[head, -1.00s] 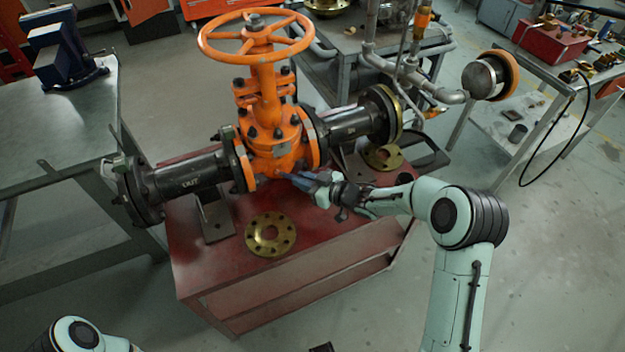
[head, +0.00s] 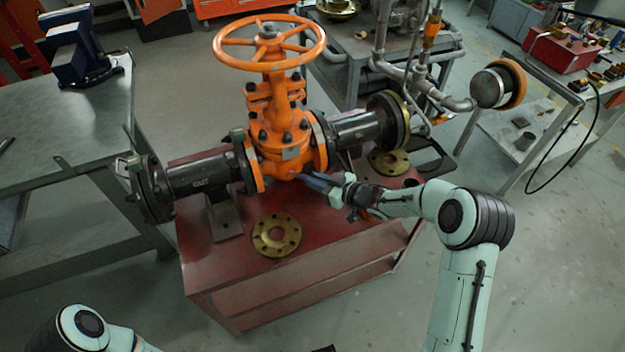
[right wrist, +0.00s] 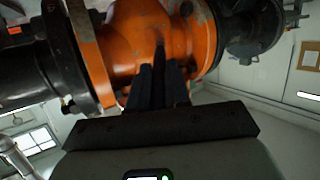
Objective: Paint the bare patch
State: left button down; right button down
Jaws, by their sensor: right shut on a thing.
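The orange gate valve (head: 280,105) stands with its handwheel up, between two black flanged pipes. A small greyish patch (head: 291,153) shows on the front of its lower body; I cannot tell whether it is bare metal or a plate. My right gripper (head: 308,180) is at the lower front of the valve body, close below and right of that patch. In the right wrist view its dark fingers (right wrist: 160,75) are closed together on a thin dark thing (right wrist: 160,55), pointing at the orange body (right wrist: 150,30). I cannot tell whether it touches. My left gripper is out of view.
The valve assembly is on a red bench (head: 225,270). A loose brass flange (head: 277,235) lies in front of it, another (head: 388,161) at the right. A grey table with a blue vise (head: 78,50) is at the left. Pipework (head: 425,80) stands behind right.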

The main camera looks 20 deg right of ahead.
jog(key=shift+w+a+r, duration=0.1)
jog(key=shift+a+r, duration=0.05)
jog(key=shift+a, duration=0.35)
jog(key=shift+a+b, duration=0.45)
jog(key=shift+a, duration=0.4)
dwell(0.4)
jog(key=s+b, duration=0.1)
jog(key=s, duration=0.5)
jog(key=shift+d, duration=0.15)
jog(key=shift+s, duration=0.2)
